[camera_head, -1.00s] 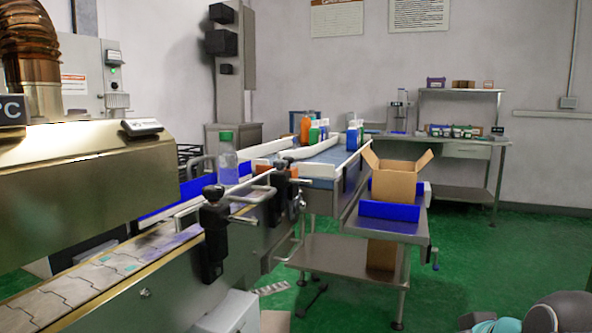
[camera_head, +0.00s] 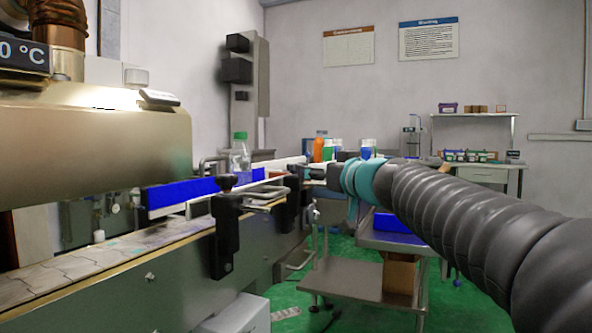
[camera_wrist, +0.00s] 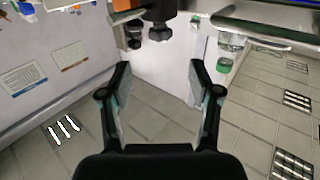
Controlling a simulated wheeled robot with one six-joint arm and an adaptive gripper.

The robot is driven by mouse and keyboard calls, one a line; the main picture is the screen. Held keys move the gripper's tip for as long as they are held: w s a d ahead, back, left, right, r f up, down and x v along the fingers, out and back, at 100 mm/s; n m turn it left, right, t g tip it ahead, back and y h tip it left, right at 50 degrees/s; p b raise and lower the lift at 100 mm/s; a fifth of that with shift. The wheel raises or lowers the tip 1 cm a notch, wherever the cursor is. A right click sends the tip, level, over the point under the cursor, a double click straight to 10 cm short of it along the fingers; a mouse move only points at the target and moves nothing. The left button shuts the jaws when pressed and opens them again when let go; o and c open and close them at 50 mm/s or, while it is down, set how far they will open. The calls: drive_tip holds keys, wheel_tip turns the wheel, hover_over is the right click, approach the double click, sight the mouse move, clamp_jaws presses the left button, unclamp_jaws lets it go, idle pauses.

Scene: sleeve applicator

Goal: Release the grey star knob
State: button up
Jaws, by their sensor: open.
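A dark grey star knob (camera_wrist: 160,33) shows at the top middle of the wrist view, which looks upside down. A smaller dark knob (camera_wrist: 133,42) is just left of it. My gripper (camera_wrist: 160,78) is open, with nothing between its fingers; the grey knob lies beyond the fingertips, apart from them. In the head view my gripper (camera_head: 318,171) is at the far black rail bracket (camera_head: 292,205), and the knob there is hard to make out. A nearer bracket carries a black knob (camera_head: 228,182).
A clear bottle with a green cap (camera_head: 240,158) stands on the conveyor (camera_head: 62,274) behind the brackets; it also shows in the wrist view (camera_wrist: 225,64). The brass-coloured tunnel (camera_head: 95,150) is at left. A steel side table (camera_head: 345,277) stands beyond, partly behind my arm.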

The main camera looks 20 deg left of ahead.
sight(296, 164)
drive_tip(key=p+x, duration=0.1)
drive_tip(key=x, duration=0.9)
drive_tip(key=shift+w+a+p, duration=0.2)
drive_tip(key=shift+a+p, duration=0.05)
drive_tip(key=shift+p, duration=0.05)
drive_tip(key=shift+w+a, duration=0.45)
drive_tip(key=shift+w, duration=0.05)
drive_tip(key=c, duration=1.1)
drive_tip(key=shift+a, duration=0.15)
drive_tip(key=shift+c, duration=0.3)
drive_tip(key=shift+f, duration=0.1)
